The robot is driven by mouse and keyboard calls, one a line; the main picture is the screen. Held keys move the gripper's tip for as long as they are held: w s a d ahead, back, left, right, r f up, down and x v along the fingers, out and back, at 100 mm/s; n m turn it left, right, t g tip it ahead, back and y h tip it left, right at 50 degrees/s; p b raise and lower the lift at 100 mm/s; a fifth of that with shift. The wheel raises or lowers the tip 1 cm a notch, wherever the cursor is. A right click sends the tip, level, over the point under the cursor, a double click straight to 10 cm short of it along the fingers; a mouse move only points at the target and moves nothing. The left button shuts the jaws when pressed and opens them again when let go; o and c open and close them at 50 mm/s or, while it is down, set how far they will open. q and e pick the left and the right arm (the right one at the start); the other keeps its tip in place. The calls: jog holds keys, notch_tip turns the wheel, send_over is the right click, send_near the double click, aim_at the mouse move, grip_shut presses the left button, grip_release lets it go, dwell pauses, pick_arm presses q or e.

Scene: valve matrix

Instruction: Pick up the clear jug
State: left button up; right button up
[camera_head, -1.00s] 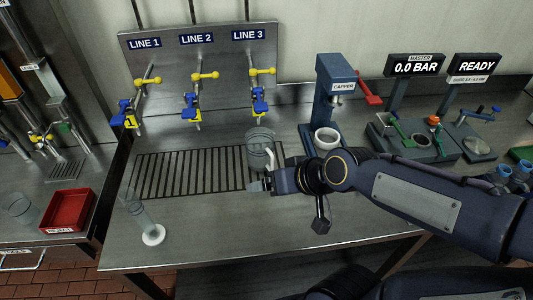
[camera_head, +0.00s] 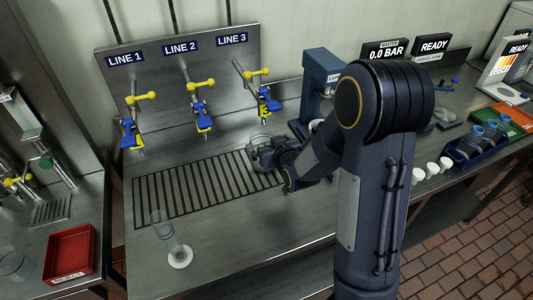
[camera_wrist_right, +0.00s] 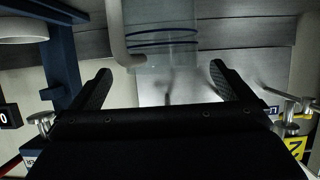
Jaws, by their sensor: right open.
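The clear jug (camera_head: 258,146) stands at the right end of the drain grate, below LINE 3, partly hidden by my right gripper (camera_head: 275,160). In the right wrist view the jug (camera_wrist_right: 168,38) shows as a see-through body with dark blue lines, and its pale handle (camera_wrist_right: 117,35) is at its left. My right gripper is open there (camera_wrist_right: 165,82), with one finger on each side of the picture. The jug is ahead of the gap between the fingertips; I cannot tell whether they touch it. My left gripper is not in view.
A clear cylinder (camera_head: 166,232) on a white base stands at the front left. The drain grate (camera_head: 190,191) is otherwise clear. The blue capper (camera_head: 318,75) stands behind my right arm. A red bin (camera_head: 70,253) is on the left bench. White cups (camera_head: 431,169) stand at the right.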

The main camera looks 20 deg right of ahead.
aim_at(259, 134)
jog(key=p+x, duration=0.1)
jog(key=x, duration=0.3)
jog(key=shift+w, duration=0.1)
jog(key=c, duration=1.4)
jog(key=shift+c, duration=0.8)
jog(key=shift+r, duration=0.1)
